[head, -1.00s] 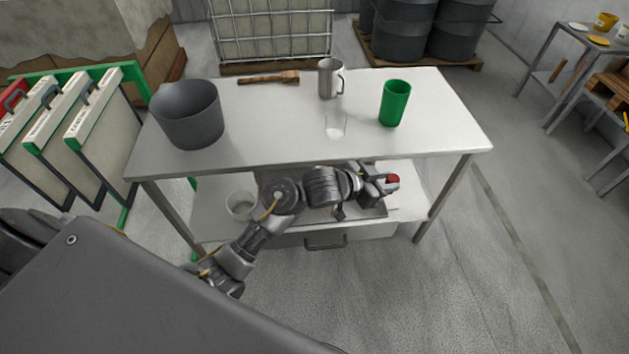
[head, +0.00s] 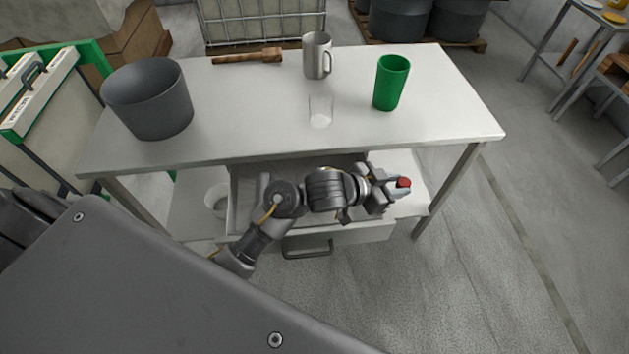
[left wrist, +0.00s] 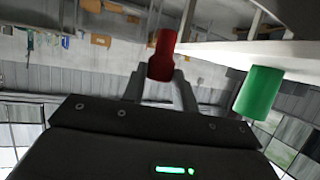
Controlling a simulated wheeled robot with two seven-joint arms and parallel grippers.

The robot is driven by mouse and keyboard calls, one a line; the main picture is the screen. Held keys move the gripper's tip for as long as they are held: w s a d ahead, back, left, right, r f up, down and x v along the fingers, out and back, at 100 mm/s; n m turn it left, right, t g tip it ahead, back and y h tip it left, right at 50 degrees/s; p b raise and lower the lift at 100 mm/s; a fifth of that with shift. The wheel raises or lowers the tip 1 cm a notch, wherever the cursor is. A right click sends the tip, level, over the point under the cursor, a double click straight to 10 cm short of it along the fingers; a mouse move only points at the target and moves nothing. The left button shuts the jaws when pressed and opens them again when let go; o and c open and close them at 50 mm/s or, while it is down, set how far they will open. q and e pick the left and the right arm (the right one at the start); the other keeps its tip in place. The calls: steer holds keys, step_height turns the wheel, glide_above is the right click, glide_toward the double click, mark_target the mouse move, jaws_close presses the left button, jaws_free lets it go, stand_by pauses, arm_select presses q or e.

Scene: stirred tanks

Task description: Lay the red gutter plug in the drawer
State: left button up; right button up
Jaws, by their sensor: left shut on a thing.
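The red gutter plug (head: 404,183) is held in my left gripper (head: 392,189), at the right front of the table. In the left wrist view the plug (left wrist: 162,56) sits between the two fingertips, and the gripper (left wrist: 160,76) is shut on it. The drawer (head: 345,236) is under the tabletop, pulled out toward me, with a dark bar handle. My left forearm and wrist lie across the drawer and hide much of its inside. The gripper is near the drawer's right end. My right gripper is not in view.
A white container (head: 216,198) stands on the lower shelf.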

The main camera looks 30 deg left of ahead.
arm_select(q)
steer(key=a+f, duration=0.3)
steer(key=a, duration=0.1)
steer(key=w+a+f+p, duration=0.1)
steer(key=a+f, duration=0.2)
steer(key=a, duration=0.1)
steer(key=w+a+f, duration=0.1)
steer(key=a+f, duration=0.2)
steer(key=a, duration=0.2)
steer(key=shift+p, duration=0.3)
steer(key=f, duration=0.3)
steer(key=shift+a+f+p, duration=0.15)
steer(key=shift+a+p, duration=0.05)
steer(key=shift+p, duration=0.1)
steer(key=shift+f, duration=0.25)
steer(key=shift+f, duration=0.15)
steer(key=o, duration=1)
steer(key=shift+c, duration=0.2)
